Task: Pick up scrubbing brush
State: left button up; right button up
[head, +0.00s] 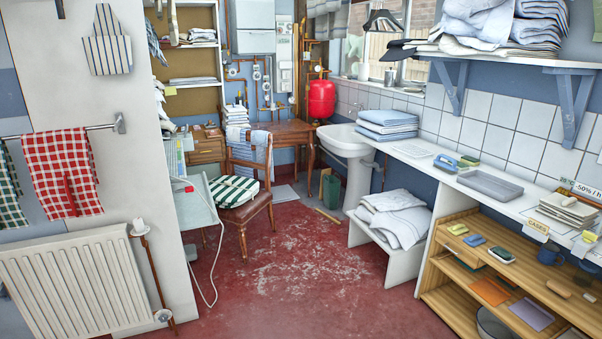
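I cannot tell for sure which item is the scrubbing brush. A small tan oval block (559,288), possibly the brush, lies on the wooden shelf unit (447,258) at lower right. A blue brush-like item (446,163) lies on the white counter (420,158), close to a small green-and-yellow sponge-like block (469,160). Several small blocks lie on the shelf unit: a yellow one (458,229), a blue one (474,240) and a dark green one (502,255). Neither of my grippers is in view.
The red floor (300,270) is clear in the middle. A wooden chair (248,205) and a hanging cable stand left of centre. A white radiator (85,285) is at left. A grey tray (490,184) and folded blue towels (386,122) rest on the counter; mugs (549,255) stand below.

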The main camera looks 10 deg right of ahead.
aim_at(441, 164)
jog(key=i+j+z, duration=0.1)
jog(key=i+z, duration=0.3)
jog(key=i, duration=1.6)
